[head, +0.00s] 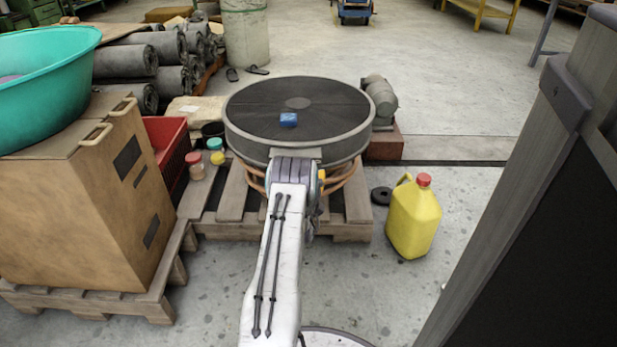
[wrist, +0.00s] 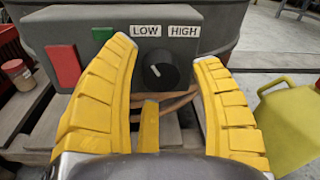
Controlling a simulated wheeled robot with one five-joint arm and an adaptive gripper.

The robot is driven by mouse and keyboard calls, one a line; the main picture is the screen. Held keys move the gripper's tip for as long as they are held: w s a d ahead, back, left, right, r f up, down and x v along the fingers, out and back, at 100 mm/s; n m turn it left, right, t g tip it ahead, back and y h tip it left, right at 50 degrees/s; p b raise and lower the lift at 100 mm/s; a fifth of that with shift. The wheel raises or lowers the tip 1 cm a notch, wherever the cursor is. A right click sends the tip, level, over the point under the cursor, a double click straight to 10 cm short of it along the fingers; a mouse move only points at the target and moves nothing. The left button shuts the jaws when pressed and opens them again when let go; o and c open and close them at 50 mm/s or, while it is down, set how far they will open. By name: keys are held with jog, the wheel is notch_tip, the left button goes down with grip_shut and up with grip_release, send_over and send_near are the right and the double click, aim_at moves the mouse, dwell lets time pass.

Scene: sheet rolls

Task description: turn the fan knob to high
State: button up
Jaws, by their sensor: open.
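The fan knob (wrist: 161,70) is a round black dial on the grey control box (wrist: 215,55) in the wrist view. Its white mark points up and left, toward the LOW label (wrist: 146,31). The HIGH label (wrist: 184,31) is above and right of it. My gripper (wrist: 165,52) is open, with its yellow fingers either side of the knob in the picture and nothing between them. I cannot tell how far the tips are from the panel. In the head view, the round fan (head: 298,105) lies on a pallet; my arm hides the knob there.
A red block (wrist: 64,65) and a green block (wrist: 103,33) are on the panel left of the knob. A yellow jug (head: 414,218) stands right of the pallet (head: 232,205). A cardboard box (head: 85,200) stands at left, a dark panel (head: 540,220) at right. A blue item (head: 289,120) lies on the fan.

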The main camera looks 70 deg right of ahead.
jog(key=shift+a, duration=0.15)
jog(key=v, duration=1.1)
jog(key=shift+a, duration=0.3)
jog(key=shift+s, duration=0.1)
